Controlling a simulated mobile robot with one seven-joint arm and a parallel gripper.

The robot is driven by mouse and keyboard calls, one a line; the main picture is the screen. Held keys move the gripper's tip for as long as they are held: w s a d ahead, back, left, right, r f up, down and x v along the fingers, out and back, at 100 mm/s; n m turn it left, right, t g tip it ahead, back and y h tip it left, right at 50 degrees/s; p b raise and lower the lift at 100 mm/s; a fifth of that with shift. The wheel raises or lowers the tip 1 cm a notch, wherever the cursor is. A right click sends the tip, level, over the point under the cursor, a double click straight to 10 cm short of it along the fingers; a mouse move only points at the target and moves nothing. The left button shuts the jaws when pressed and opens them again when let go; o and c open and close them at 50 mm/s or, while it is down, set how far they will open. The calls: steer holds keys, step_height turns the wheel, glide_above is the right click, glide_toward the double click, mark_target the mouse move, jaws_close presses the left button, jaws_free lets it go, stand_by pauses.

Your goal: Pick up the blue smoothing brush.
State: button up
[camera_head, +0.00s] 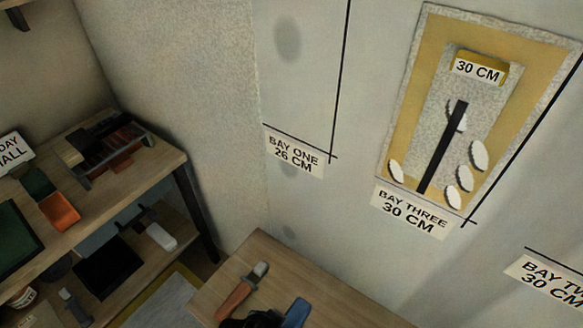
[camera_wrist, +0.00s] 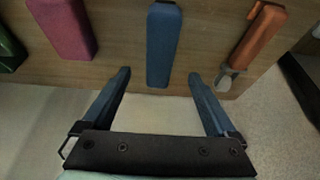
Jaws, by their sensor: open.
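The blue smoothing brush (camera_wrist: 163,45) lies on a wooden bench top in the wrist view, its near end pointing at the gap between my fingers. My gripper (camera_wrist: 159,73) is open and empty. Its two fingertips are spread to the left and right of the brush's near end. Whether they reach down to the brush's height I cannot tell. In the head view a blue piece (camera_head: 296,312), seemingly the same brush, shows at the bottom edge, partly cut off. A dark shape beside it there is hard to make out.
An orange-handled tool (camera_wrist: 260,35) with a metal end lies right of the brush, and a magenta block (camera_wrist: 63,27) and a green piece (camera_wrist: 10,48) lie left. A shelf (camera_head: 150,165) with tools stands at the left. The wall carries a papered panel (camera_head: 400,110) and bay labels.

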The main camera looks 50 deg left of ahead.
mark_target(292, 324)
steer(key=b+x, duration=0.2)
steer(key=x, duration=0.8)
steer(key=shift+w+f, duration=0.1)
steer(key=shift+w, duration=0.1)
steer(key=shift+f, duration=0.25)
stand_by(0.5)
jaws_close()
